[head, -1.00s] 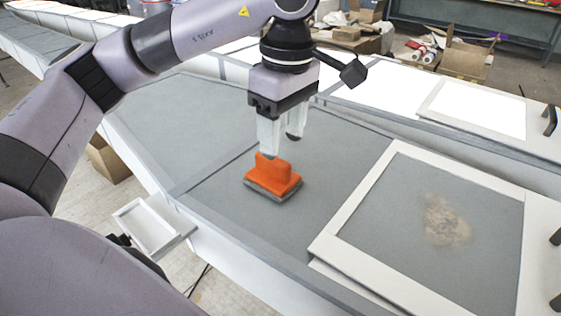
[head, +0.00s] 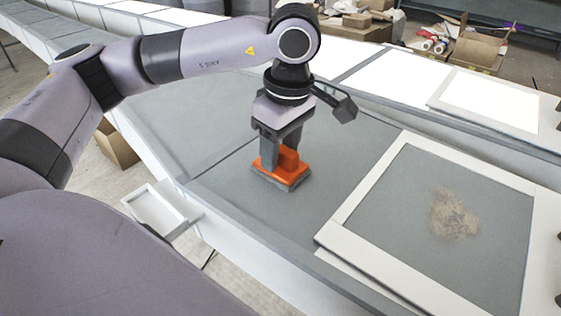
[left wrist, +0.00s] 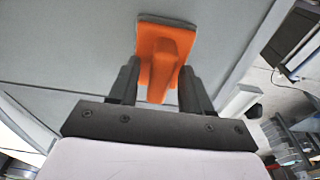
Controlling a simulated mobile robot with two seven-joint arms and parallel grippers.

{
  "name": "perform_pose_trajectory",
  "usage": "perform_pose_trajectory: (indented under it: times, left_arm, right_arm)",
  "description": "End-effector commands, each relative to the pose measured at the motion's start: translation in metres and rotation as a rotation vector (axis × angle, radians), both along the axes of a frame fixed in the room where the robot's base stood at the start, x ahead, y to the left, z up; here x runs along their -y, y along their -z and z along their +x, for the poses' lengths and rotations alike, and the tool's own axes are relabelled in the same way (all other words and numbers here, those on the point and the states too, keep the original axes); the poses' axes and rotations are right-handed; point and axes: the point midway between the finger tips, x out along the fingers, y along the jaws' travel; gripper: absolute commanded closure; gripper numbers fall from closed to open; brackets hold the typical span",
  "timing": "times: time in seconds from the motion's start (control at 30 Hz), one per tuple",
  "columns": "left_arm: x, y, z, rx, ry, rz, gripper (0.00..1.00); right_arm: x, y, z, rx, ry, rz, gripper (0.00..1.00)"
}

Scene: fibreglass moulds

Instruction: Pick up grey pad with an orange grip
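The grey pad with an orange grip (head: 288,160) lies flat on the grey mould surface (head: 230,185), left of the white frame. My left gripper (head: 280,152) points down over it, with one finger on each side of the upright orange grip. In the left wrist view the orange grip (left wrist: 168,58) stands between the two dark fingers (left wrist: 158,85). A gap shows beside the grip, so the fingers look open around it. The grey underside is mostly hidden below the orange plate. My right gripper is not in view.
A white frame (head: 355,205) around a grey panel with a tan rough patch (head: 454,214) lies to the right. A small white tray (head: 155,210) is at the mould's left edge. Cardboard boxes (head: 478,50) stand at the back. The mould surface around the pad is clear.

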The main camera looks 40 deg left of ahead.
Motion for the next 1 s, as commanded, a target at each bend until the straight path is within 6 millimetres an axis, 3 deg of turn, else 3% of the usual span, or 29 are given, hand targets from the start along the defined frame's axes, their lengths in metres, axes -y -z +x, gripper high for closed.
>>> perform_pose_trajectory:
  times: [0.03,0.13,0.47,0.67,0.83,1.0]
  left_arm:
    - [0.000,0.000,0.000,0.000,0.000,0.000,0.70]
    - [0.000,0.000,0.000,0.000,0.000,0.000,1.00]
    - [0.000,-0.002,0.000,0.001,0.000,-0.001,1.00]
    - [0.001,-0.017,0.001,0.004,0.000,-0.001,1.00]
    - [0.001,-0.050,0.001,0.006,0.000,-0.002,1.00]
    - [0.000,-0.103,0.001,0.007,0.000,0.000,1.00]
  right_arm:
    - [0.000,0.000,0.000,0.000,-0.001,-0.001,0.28]
    - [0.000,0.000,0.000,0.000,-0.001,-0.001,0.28]
    - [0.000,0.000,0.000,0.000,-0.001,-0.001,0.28]
    - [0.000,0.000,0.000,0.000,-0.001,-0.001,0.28]
    - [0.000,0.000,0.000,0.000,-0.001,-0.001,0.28]
    - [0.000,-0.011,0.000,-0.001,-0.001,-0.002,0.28]
